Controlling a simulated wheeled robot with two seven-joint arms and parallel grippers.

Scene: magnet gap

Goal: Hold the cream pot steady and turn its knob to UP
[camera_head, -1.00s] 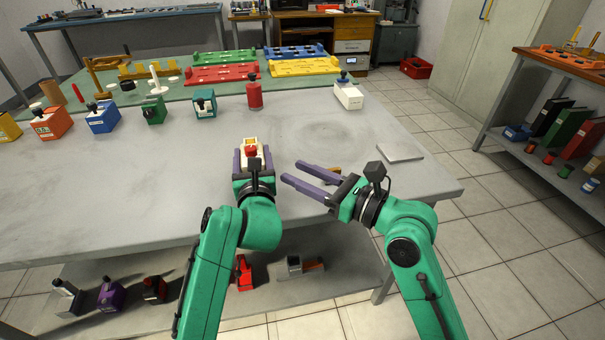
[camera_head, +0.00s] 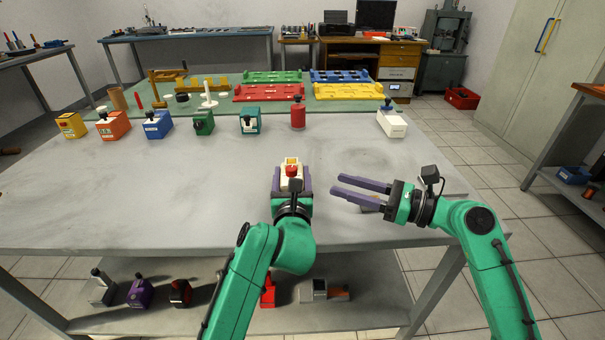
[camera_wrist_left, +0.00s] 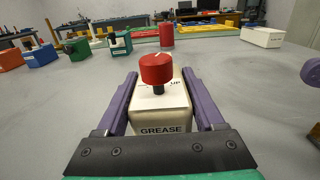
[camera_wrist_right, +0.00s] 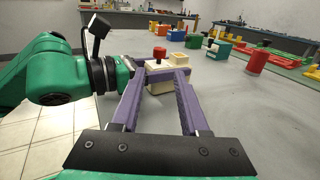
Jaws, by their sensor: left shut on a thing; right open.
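The cream pot (camera_head: 291,180) stands upright on the grey table with a red knob (camera_head: 292,170) on top. In the left wrist view the pot (camera_wrist_left: 162,113) shows the word GREASE on its near side and UP on its top, right of the knob (camera_wrist_left: 157,68). A pale mark shows on the knob's top. My left gripper (camera_wrist_left: 160,90) is shut on the pot, one purple finger along each side. My right gripper (camera_head: 334,187) is open and empty, to the right of the pot and apart from it. Its fingers point toward the pot (camera_wrist_right: 160,84) in the right wrist view.
A row of coloured boxes (camera_head: 157,124), a red cylinder (camera_head: 298,117) and a white box (camera_head: 392,125) stand farther back. The table left of the pot is clear.

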